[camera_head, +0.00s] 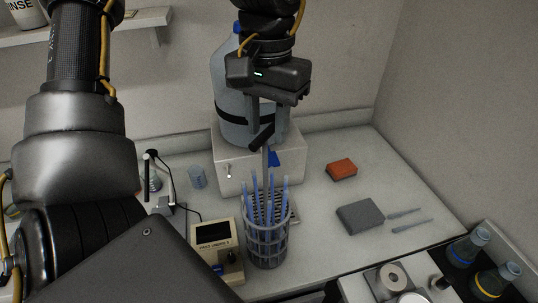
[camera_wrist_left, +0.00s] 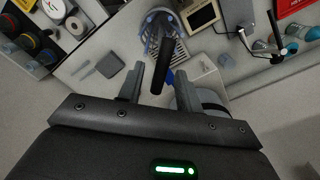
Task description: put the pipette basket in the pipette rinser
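The pipette basket (camera_head: 266,247) is a grey-blue lattice cup holding several upright blue pipettes, and it stands upright at the bench's front. A thin stem rises from it to a black bar handle (camera_head: 262,137). My left gripper (camera_head: 266,125) points down above the basket, its two fingers apart on either side of the handle. In the left wrist view, the black handle (camera_wrist_left: 159,78) lies between the fingers (camera_wrist_left: 156,68) with gaps on both sides. I cannot pick out the pipette rinser for sure. My right gripper is not in view.
A white box (camera_head: 237,167) bearing a large bottle (camera_head: 228,95) stands behind the basket. A beige instrument (camera_head: 215,250) stands close on its left. A red-orange block (camera_head: 341,169) and grey block (camera_head: 360,215) lie right, with clear bench between.

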